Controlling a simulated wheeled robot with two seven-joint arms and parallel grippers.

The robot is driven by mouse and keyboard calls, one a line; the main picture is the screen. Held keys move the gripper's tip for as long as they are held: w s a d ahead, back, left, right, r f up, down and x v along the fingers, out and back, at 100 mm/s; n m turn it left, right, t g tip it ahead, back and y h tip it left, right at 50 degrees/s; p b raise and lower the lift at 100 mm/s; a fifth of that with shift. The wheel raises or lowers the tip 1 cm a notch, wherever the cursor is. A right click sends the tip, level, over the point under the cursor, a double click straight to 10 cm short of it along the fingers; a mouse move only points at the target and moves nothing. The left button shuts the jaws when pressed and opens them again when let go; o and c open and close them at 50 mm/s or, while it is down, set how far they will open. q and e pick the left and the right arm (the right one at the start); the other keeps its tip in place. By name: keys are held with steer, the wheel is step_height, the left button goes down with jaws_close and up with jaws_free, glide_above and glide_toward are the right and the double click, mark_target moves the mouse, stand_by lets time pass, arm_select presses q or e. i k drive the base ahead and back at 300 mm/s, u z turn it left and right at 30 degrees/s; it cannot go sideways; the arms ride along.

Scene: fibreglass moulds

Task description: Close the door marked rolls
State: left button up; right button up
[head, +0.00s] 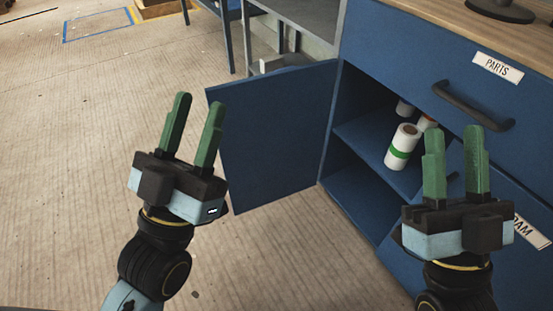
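A blue door (275,135) stands wide open to the left of a blue cabinet's open compartment (345,175). No label shows on the face turned to me, so I cannot read its marking. My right gripper (455,128) is open and empty in front of the cabinet, hiding part of the compartment's right side.
Above the compartment is a shut drawer marked PARTS (497,67) with a dark handle (473,106). A label ending in "OAM" (531,231) shows at the right, partly hidden by my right gripper. A grey-topped bench (305,15) stands behind the door. The floor (70,150) at left is clear.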

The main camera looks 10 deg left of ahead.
mark_target(274, 126)
steer(key=k, duration=0.65)
steer(key=u, duration=1.4)
steer(key=i, duration=3.75)
steer(key=z, duration=4.15)
steer(key=i, duration=0.5)
steer(key=z, duration=0.25)
